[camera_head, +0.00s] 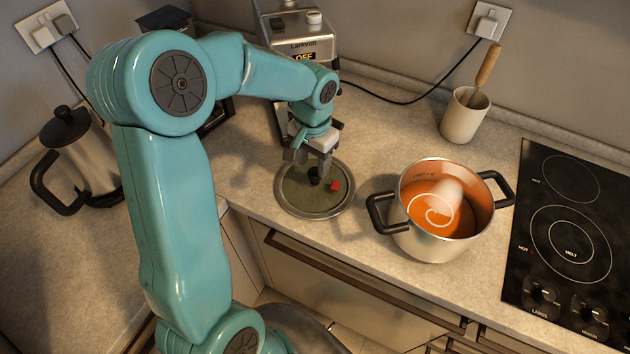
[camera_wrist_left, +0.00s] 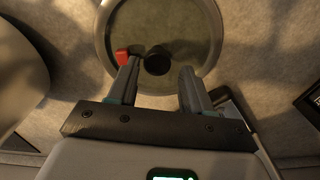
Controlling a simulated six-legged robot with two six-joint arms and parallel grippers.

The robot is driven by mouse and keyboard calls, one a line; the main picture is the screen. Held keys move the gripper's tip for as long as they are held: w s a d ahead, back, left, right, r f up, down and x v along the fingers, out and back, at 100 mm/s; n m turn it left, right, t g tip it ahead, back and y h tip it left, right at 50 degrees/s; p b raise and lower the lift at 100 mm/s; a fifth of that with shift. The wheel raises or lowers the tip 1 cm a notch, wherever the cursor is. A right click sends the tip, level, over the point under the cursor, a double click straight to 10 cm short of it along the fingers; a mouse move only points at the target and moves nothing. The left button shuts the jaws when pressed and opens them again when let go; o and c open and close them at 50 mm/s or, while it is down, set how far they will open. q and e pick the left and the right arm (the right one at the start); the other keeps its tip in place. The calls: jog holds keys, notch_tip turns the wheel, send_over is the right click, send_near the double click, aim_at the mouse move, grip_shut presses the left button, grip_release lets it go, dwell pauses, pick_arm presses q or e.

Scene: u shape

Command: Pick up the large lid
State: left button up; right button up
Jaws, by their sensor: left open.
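The large lid (camera_head: 305,198) lies flat on the counter in the head view, a round glass disc with a metal rim. It has a black knob (camera_head: 314,175) near its middle and a red piece (camera_head: 334,186) beside the knob. My left gripper (camera_head: 310,165) is over the lid, close to the knob. In the left wrist view, the open fingers of my left gripper (camera_wrist_left: 158,85) point at the lid (camera_wrist_left: 195,30), with the black knob (camera_wrist_left: 157,60) between their tips. The red piece (camera_wrist_left: 122,57) is by the left fingertip. I cannot tell whether the fingers touch anything. My right gripper is not in view.
A metal pot (camera_head: 437,243) with orange soup stands right of the lid. A utensil cup (camera_head: 464,117) is behind it and a black stove (camera_head: 560,245) at far right. A kettle (camera_head: 88,160) stands left, and a coffee machine (camera_head: 300,45) behind the lid.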

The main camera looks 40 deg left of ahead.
aim_at(315, 172)
pick_arm(q)
jog(key=f, duration=0.2)
jog(key=f+p, duration=0.1)
jog(key=f, duration=0.1)
jog(key=shift+d, duration=0.2)
jog(key=shift+w+a+f, duration=0.1)
jog(key=shift+f, duration=0.3)
grip_shut()
jog(key=shift+r, duration=0.1)
notch_tip(315, 172, up, 20)
jog(key=shift+b, duration=0.4)
